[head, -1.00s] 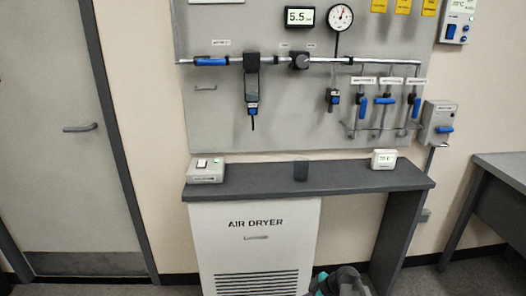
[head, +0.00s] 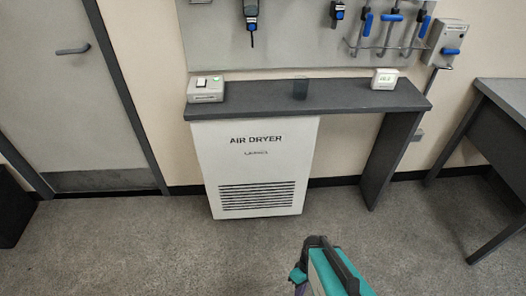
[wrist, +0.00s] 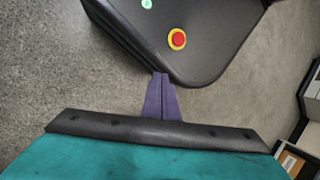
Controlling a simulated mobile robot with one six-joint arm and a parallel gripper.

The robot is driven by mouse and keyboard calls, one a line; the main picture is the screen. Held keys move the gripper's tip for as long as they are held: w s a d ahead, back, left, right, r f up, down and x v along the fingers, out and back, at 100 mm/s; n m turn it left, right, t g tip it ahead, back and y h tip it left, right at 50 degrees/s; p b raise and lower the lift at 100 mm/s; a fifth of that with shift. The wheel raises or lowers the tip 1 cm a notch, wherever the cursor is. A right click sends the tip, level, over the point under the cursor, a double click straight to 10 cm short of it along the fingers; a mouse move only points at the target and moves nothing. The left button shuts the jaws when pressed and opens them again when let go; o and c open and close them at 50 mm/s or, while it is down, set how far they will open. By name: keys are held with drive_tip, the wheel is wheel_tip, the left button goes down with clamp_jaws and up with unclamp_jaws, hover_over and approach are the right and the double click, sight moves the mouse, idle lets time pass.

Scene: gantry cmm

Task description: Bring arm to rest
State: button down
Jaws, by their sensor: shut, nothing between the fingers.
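My arm, teal and black, rises into the bottom of the head view, right of centre, above the floor and in front of the air dryer. In the wrist view my gripper (wrist: 161,80) shows as two purple fingers closed together with nothing between them. The fingertips point towards the dark body with a red stop button, which looks like my own base. They overlap its edge in the picture; I cannot tell whether they touch it.
A table (head: 503,99) stands at right, a door (head: 60,100) at left. The floor (head: 180,245) between is clear.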

drive_tip(key=shift+s+d+r+m+g+h, duration=0.1)
drive_tip(key=shift+s+d+m+h, duration=0.4)
drive_tip(key=shift+m, duration=0.7)
drive_tip(key=shift+s+d+r+m+g+h, duration=0.1)
drive_tip(key=shift+s+d+r+m, duration=0.1)
drive_tip(key=shift+d+m, duration=0.75)
drive_tip(key=shift+s+d+r+m+g+h, duration=0.1)
drive_tip(key=shift+s+d+m+h, duration=0.25)
drive_tip(key=shift+m, duration=1.1)
